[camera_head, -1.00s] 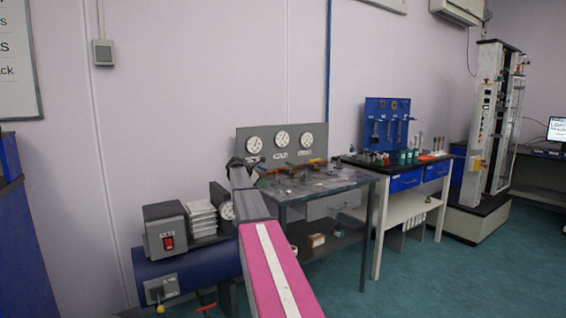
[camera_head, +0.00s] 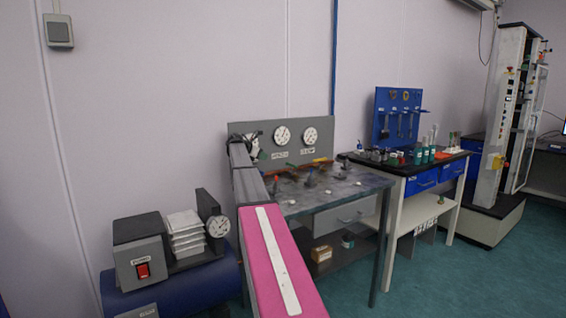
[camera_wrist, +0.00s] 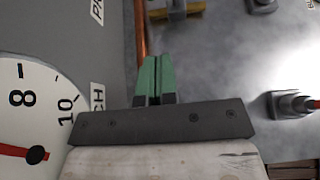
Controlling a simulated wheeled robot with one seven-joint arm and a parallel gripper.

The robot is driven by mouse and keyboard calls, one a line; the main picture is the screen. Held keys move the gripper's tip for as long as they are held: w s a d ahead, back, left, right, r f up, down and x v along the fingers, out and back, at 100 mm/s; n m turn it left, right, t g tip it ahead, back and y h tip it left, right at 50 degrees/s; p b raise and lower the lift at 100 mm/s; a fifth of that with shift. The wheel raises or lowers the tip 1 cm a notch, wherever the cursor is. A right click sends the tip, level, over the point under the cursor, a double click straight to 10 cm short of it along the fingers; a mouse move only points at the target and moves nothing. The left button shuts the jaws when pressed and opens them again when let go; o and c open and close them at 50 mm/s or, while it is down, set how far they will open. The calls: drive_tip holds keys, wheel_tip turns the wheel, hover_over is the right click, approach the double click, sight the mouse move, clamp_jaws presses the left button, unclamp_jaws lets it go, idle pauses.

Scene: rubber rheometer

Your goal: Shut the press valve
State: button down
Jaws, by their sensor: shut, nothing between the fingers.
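My gripper (camera_wrist: 155,62) shows in the wrist view with its two green fingers together and nothing between them. A lever with a red tip (camera_wrist: 296,104) stands on the grey bench top to the right, apart from the fingers. Several small valves with coloured handles (camera_head: 310,172) stand on the bench. I cannot tell which is the press valve.
A grey gauge panel (camera_head: 302,151) stands along the back of the metal bench (camera_head: 345,190); a large dial (camera_wrist: 28,110) is close at left in the wrist view. A copper pipe (camera_wrist: 140,30) runs beside the fingers. A blue compressor (camera_head: 190,285) is at lower left.

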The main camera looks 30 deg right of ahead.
idle(0.3)
approach(288, 164)
drive_tip(key=d+f, duration=0.2)
drive_tip(key=f, duration=0.1)
drive_tip(key=shift+w+d+f, duration=0.15)
drive_tip(key=shift+w+f, duration=0.05)
drive_tip(key=shift+f, duration=0.1)
drive_tip(key=d, duration=0.3)
drive_tip(key=shift+w, duration=0.15)
drive_tip(key=shift+d, duration=0.4)
